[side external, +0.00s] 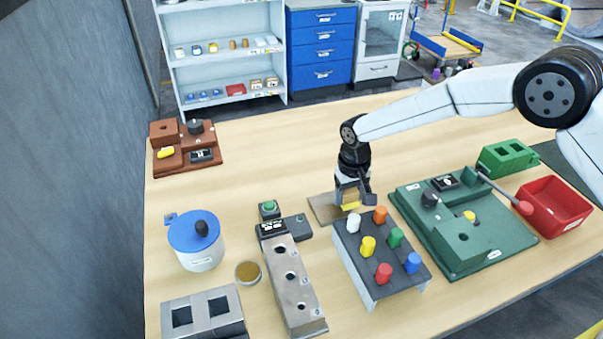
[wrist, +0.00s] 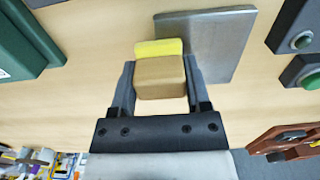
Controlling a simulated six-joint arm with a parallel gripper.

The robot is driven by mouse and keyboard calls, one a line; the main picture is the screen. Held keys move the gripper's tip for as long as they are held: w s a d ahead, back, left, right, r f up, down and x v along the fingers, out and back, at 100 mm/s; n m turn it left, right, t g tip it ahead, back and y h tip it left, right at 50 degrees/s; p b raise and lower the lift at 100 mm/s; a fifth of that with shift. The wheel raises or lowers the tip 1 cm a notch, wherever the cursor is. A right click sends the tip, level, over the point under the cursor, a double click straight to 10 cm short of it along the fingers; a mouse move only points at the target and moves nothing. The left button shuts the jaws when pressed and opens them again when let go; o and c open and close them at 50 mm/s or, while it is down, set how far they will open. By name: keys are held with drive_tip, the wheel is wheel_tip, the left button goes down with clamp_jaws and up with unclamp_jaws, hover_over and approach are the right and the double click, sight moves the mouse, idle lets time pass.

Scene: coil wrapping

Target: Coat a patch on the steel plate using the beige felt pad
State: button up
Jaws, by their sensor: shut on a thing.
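The pad is a tan block with a yellow face layer (wrist: 160,78). It sits between the two fingers of my gripper (wrist: 160,68), which is shut on it. In the side view my gripper (side external: 352,193) points down over the plate's right part, with the pad's yellow edge (side external: 350,206) low between the fingers. The flat steel plate (side external: 323,208) looks brownish there and plain grey in the wrist view (wrist: 222,45). The pad overlaps the plate's edge in the wrist view; I cannot tell whether they touch. The pad's underside is hidden.
A rack of coloured pegs (side external: 368,246) stands close in front of the plate. A green fixture board (side external: 470,250) is to the right. A small round dish with amber contents (side external: 248,272), a blue-lidded pot (side external: 196,240) and a holed block (side external: 290,285) are left. The table behind the plate is clear.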

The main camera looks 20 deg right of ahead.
sight(313, 208)
drive_tip(key=shift+a, duration=4)
drive_tip(key=shift+w+a+r, duration=0.15)
drive_tip(key=shift+w+r, duration=0.15)
drive_tip(key=shift+w, duration=0.5)
drive_tip(key=shift+w+d+f, duration=0.1)
drive_tip(key=shift+d, duration=0.1)
drive_tip(key=shift+d+f, duration=0.2)
drive_tip(key=shift+d, duration=3.75)
drive_tip(key=shift+a, duration=3.9)
drive_tip(key=shift+a+r, duration=0.15)
drive_tip(key=shift+a, duration=0.05)
wheel_tip(313, 208, up, 8)
drive_tip(key=shift+d, duration=0.1)
